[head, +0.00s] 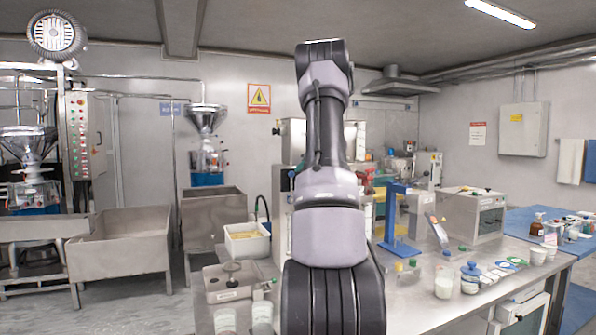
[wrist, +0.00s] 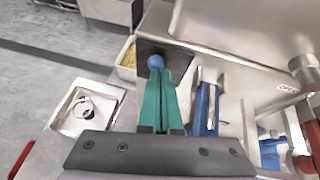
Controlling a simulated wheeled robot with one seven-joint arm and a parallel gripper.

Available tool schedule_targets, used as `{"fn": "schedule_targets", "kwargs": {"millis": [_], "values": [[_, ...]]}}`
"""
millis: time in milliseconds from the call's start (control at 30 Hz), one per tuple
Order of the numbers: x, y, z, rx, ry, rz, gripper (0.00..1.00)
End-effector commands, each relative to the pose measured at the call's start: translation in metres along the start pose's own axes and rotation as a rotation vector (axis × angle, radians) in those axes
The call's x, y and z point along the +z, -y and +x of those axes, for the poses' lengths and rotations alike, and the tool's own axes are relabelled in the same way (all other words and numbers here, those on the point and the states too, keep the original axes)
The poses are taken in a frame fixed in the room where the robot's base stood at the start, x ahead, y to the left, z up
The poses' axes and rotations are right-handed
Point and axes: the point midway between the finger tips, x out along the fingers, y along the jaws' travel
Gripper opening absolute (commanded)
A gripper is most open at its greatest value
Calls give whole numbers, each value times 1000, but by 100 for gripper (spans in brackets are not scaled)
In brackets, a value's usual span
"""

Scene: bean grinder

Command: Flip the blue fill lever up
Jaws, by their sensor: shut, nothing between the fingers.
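The blue ball knob (wrist: 155,62) of the fill lever shows in the wrist view, against a dark part of a steel machine (wrist: 230,35). The lever's arm below the knob is hidden or cannot be made out. My gripper (wrist: 158,74) has green fingers, shut together with nothing between them. Their tips overlap the lower edge of the knob in the picture; I cannot tell whether they touch it. In the head view my arm hides the gripper and the lever, and part of the steel machine (head: 293,135) shows behind it.
A blue upright part (wrist: 206,108) stands right of my fingers. A steel pan (wrist: 67,124) and a white bin with yellow contents (head: 247,242) lie to the left. A blue stand (head: 393,215), jars and a steel box (head: 475,222) occupy the bench to the right.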

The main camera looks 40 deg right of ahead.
Motion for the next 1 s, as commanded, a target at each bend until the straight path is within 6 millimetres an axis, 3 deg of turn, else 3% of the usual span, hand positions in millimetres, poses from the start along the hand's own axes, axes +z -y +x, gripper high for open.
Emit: {"fn": "schedule_targets", "kwargs": {"millis": [67,300,500,1000], "values": [[0,4,-9,0,0,-1,0],[27,8,-57,-1,2,-3,0],[42,11,-84,-1,0,-2,0],[46,12,-94,0,-2,-1,0]]}}
